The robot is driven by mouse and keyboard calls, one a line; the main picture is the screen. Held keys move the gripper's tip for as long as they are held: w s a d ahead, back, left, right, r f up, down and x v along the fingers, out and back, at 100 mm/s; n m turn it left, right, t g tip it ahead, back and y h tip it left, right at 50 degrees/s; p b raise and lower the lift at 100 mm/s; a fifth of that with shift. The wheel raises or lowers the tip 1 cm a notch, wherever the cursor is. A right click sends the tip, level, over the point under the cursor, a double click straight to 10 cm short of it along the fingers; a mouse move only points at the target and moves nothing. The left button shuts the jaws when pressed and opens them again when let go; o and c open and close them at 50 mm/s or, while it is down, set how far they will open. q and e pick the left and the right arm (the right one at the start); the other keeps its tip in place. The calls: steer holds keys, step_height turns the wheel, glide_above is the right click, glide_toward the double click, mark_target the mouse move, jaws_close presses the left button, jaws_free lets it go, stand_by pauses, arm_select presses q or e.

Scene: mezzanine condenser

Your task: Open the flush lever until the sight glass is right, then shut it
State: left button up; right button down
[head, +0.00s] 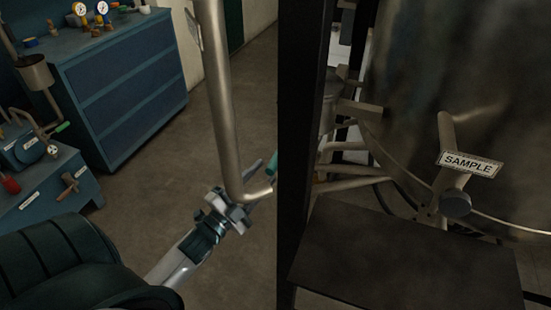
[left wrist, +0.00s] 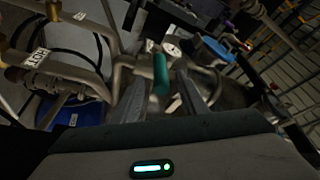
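A teal lever handle (head: 272,165) shows at the end of the bent pipe, partly hidden by a dark post; I take it for the flush lever. In the left wrist view the teal handle (left wrist: 160,74) stands near the tips of my fingers, in the gap between them. My left gripper (head: 258,181) is beside the pipe's lower bend, and its two fingers (left wrist: 160,92) are apart. I cannot tell whether either finger touches the handle. I cannot make out the sight glass in either view. My right gripper is not in view.
A vertical pipe (head: 217,95) and a dark post (head: 295,150) stand close to my left gripper. A large tank (head: 450,90) with a SAMPLE tag (head: 470,164) is at right. A blue cabinet (head: 125,85) stands at left. A round gauge (left wrist: 171,48) shows behind the handle. Floor between is clear.

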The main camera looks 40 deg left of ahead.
arm_select(q)
steer(key=p+x, duration=0.1)
steer(key=x, duration=0.5)
steer(key=shift+w, duration=0.25)
jaws_close()
